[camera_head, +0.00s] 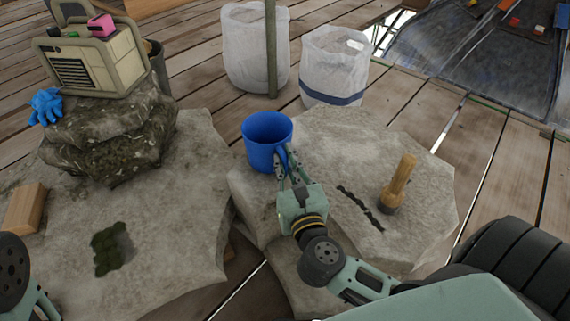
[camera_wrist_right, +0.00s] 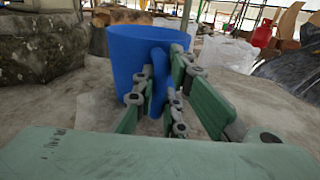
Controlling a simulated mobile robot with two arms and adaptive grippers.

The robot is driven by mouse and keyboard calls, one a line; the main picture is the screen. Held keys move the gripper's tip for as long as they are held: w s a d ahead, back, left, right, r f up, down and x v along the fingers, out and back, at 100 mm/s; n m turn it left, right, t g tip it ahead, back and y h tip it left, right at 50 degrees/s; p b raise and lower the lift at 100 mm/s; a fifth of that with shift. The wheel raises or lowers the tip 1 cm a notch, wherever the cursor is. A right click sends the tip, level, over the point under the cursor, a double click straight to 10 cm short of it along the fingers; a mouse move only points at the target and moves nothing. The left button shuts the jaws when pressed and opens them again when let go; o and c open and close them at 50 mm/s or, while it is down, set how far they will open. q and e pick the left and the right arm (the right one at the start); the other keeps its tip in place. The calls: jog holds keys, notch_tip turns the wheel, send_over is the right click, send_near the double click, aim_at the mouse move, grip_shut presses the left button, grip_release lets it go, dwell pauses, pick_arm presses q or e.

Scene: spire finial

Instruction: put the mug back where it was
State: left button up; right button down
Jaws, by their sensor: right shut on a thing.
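The blue mug (camera_head: 262,152) is upright at the left edge of the right-hand stone slab (camera_head: 330,135) in the head view. My right gripper (camera_head: 285,165) is shut on the mug's handle, on the side facing me. In the right wrist view the mug (camera_wrist_right: 128,50) stands straight ahead, and the fingers of my right gripper (camera_wrist_right: 165,98) are on both sides of its handle. The mug's base is partly hidden, so I cannot tell whether it touches the stone. Part of my left arm shows at the lower left of the head view, but its gripper is out of view.
A wooden-handled brush (camera_head: 398,185) stands on the slab, right of a dark crack. Two white bags (camera_head: 255,60) (camera_head: 333,65) and a pole stand behind. On the left slab are a wooden block (camera_head: 25,208), a moss patch (camera_head: 110,248) and a rock (camera_head: 110,135) bearing a radio-like box (camera_head: 95,65).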

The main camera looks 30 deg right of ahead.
jog(key=shift+f, duration=0.15)
jog(key=c, duration=1.8)
grip_release()
